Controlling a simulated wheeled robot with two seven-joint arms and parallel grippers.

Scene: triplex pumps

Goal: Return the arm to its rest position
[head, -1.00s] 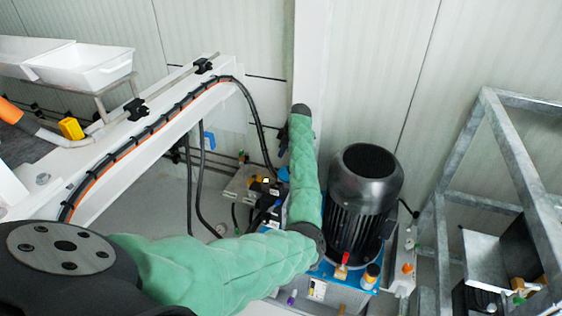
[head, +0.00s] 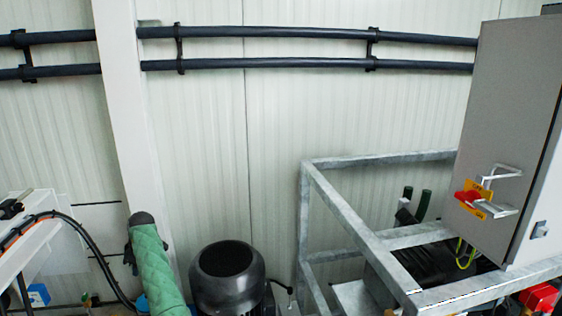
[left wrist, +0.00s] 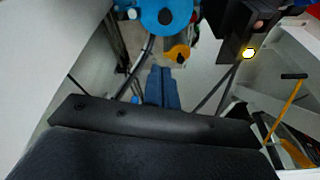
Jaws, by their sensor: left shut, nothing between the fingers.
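My left arm, in its green sleeve, rises at the lower left of the head view beside the white post. Its dark wrist end is at the top of the sleeve. My left gripper (head: 131,259) shows only as a small dark part to the left of the sleeve. In the left wrist view, my left gripper's two blue-grey fingers (left wrist: 163,72) lie together, shut and empty. My right gripper is not in view.
A black motor (head: 228,277) stands right of the sleeve. A galvanised frame (head: 345,212) and a grey cabinet (head: 510,130) with a red switch stand further right. Black pipes (head: 270,63) run along the wall. A white beam (head: 28,240) with a cable is at left.

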